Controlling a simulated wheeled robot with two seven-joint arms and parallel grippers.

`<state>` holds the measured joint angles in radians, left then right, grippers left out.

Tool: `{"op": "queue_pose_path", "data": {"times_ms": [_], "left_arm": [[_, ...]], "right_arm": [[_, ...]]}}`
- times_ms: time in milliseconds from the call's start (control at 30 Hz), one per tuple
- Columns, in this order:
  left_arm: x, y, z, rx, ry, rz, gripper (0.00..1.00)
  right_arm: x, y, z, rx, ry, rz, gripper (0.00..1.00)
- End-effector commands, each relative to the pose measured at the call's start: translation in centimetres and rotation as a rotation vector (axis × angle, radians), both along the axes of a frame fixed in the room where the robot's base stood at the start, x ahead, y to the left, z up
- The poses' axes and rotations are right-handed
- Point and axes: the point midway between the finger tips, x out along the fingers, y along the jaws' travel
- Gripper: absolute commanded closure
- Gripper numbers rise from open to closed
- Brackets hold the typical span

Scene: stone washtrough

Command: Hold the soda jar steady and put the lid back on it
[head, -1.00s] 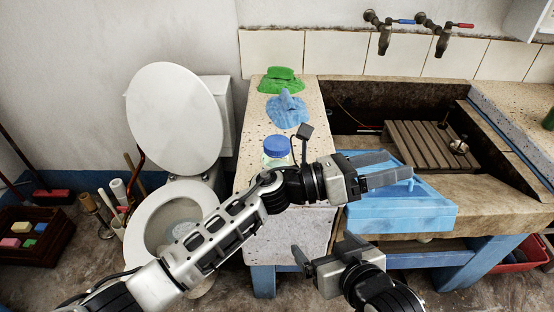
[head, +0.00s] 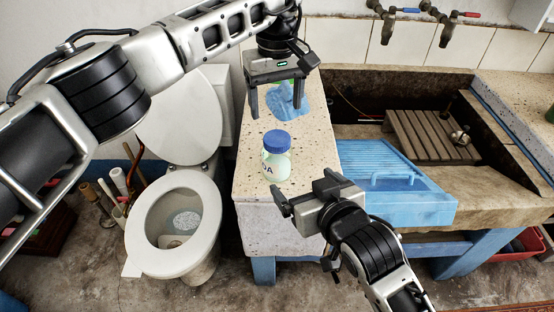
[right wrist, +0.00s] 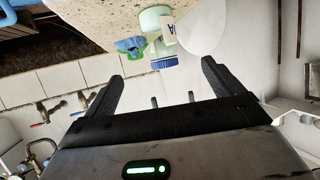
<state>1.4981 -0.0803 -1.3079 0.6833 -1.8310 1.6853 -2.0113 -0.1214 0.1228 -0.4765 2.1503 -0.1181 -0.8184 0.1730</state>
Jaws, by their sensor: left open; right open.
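The soda jar (head: 276,167) stands upright on the speckled counter, pale with a label partly reading "DA". Its blue lid (head: 278,141) sits on top; I cannot tell whether it is screwed tight. My left gripper (head: 277,110) is open, pointing down above and just behind the jar, not touching it. My right gripper (head: 303,190) is open and empty at the counter's front right edge, close to the jar and lower. In the right wrist view the jar (right wrist: 154,18) and lid (right wrist: 164,62) appear upside down, beyond the open fingers.
A blue cloth (head: 289,102) lies behind the jar, partly hidden by my left gripper. A blue washboard-like tray (head: 400,203) leans at the stone trough (head: 500,193) on the right. A toilet (head: 173,225) stands left of the counter (head: 311,150). Counter around the jar is clear.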

Motion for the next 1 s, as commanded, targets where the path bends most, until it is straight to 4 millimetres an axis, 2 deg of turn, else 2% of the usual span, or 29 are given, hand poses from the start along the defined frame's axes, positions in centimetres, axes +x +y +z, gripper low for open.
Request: {"op": "queue_pose_path", "data": {"times_ms": [233,367,1000], "left_arm": [[0.0,-0.1,0.0,-0.004,0.001,0.001,0.28],[0.0,-0.1,-0.1,-0.005,0.001,0.001,0.28],[0.0,-0.1,-0.1,-0.006,0.001,0.002,0.28]], "right_arm": [[0.1,0.1,-0.1,0.001,0.0,0.0,0.08],[0.9,0.4,-0.4,0.001,-0.001,0.0,0.08],[11.2,4.5,-4.9,0.0,0.0,0.001,0.08]]}}
